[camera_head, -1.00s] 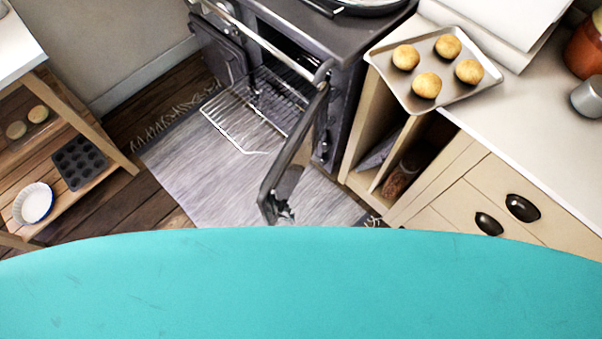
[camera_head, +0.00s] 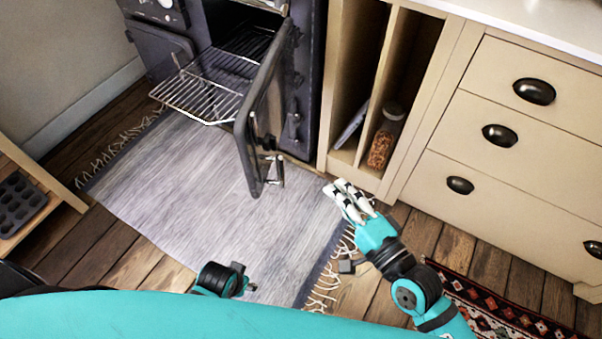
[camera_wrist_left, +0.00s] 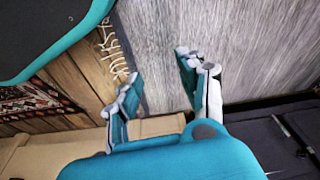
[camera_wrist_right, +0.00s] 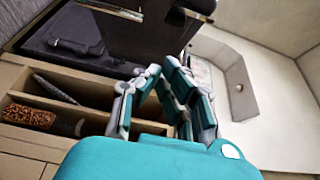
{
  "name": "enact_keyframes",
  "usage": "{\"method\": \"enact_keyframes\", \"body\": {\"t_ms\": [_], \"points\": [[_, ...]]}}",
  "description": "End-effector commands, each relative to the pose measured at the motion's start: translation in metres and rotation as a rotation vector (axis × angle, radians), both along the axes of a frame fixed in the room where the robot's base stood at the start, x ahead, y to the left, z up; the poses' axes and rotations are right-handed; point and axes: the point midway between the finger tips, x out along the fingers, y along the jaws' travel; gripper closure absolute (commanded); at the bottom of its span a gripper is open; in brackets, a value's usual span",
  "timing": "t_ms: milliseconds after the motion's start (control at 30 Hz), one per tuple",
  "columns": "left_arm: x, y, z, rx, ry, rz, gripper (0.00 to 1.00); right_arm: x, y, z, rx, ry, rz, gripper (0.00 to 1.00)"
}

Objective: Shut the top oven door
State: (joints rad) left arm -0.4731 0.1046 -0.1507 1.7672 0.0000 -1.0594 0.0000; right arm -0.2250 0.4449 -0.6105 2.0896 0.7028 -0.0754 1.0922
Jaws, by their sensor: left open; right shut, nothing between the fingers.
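The dark oven door (camera_head: 262,110) stands swung open on its right-hand side, jutting towards me over the rug, with a metal handle (camera_head: 272,170) near its free edge. The oven (camera_head: 300,80) is behind it, and a wire rack (camera_head: 205,92) sticks out of its opening. I cannot tell whether another door lies below. My right gripper (camera_head: 350,192) is shut and empty, right of the door and apart from it. Its fingers (camera_wrist_right: 160,70) also show in the right wrist view. My left gripper (camera_wrist_left: 160,66) is open and empty above the floor; the head view shows only part of that arm.
A cabinet with open slots (camera_head: 375,90) and drawers (camera_head: 510,125) stands right of the oven. A jar (camera_head: 386,135) sits in one slot. A grey rug (camera_head: 200,180) covers the floor before the oven. A wooden shelf with a muffin tin (camera_head: 18,205) is at left.

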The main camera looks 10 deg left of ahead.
Motion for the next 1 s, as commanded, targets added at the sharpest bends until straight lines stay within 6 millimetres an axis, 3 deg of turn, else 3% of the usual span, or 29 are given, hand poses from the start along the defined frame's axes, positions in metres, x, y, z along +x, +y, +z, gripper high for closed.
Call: {"method": "enact_keyframes", "body": {"t_ms": [500, 700, 1000], "points": [[0.006, 0.000, 0.023, -0.001, -0.014, 0.002, 0.59, 0.072, 0.068, 0.001, -0.001, -0.004, -0.002, 1.00], [0.007, -0.001, 0.027, -0.001, -0.016, 0.002, 0.59, 0.071, 0.096, 0.001, -0.001, -0.001, -0.002, 1.00], [0.008, -0.001, 0.029, -0.001, -0.016, 0.002, 0.59, 0.071, 0.106, 0.000, -0.006, -0.001, -0.002, 1.00]]}}
